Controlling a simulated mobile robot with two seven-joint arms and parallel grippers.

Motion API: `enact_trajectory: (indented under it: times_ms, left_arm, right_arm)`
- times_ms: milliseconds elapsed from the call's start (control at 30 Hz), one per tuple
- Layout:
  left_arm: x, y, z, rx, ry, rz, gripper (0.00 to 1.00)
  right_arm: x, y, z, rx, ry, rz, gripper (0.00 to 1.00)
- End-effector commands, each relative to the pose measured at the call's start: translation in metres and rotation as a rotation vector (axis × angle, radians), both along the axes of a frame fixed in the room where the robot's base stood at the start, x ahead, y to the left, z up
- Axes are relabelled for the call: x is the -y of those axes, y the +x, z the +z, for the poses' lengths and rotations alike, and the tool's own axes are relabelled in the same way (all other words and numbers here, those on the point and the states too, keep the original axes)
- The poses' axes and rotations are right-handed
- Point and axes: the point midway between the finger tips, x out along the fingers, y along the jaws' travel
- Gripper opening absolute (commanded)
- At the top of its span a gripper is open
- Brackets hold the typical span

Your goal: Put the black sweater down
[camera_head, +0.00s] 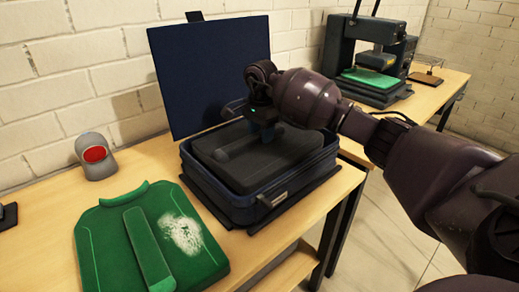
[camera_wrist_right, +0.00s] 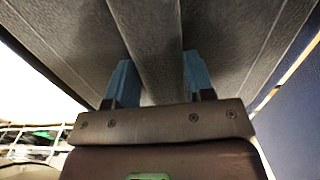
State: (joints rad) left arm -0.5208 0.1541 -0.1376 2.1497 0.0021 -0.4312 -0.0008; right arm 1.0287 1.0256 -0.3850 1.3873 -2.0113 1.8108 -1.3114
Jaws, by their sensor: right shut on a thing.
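The black sweater (camera_head: 240,155) is a dark folded slab inside the open navy case (camera_head: 235,185) on the table, in the head view. Its raised middle strip runs between the fingers of my right gripper (camera_wrist_right: 157,85) in the right wrist view. My right gripper (camera_head: 264,128) is above the case's right rear part and is shut on the sweater. The sweater lies within the case walls; whether it touches the bottom is hidden. My left gripper is in neither view.
A green shirt with a white stain (camera_head: 180,235) lies at the front left of the wooden table (camera_head: 60,225). A grey cylinder with a red face (camera_head: 95,156) stands behind it. A heat press (camera_head: 365,60) stands on another table at the back right.

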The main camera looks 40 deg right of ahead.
Motion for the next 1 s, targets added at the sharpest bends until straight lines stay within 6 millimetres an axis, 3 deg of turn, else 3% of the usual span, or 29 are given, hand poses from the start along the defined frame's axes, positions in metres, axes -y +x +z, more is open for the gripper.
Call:
enact_trajectory:
  times_ms: [267, 600, 1000]
  left_arm:
    - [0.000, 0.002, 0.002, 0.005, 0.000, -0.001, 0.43]
    - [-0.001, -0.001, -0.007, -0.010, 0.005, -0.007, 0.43]
    - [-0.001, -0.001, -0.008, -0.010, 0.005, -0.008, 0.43]
  right_arm:
    - [0.000, 0.000, -0.016, 0.003, 0.000, 0.001, 0.03]
    - [0.000, 0.000, -0.056, 0.000, 0.001, 0.001, 0.03]
    - [0.000, 0.000, -0.059, 0.002, -0.001, 0.001, 0.03]
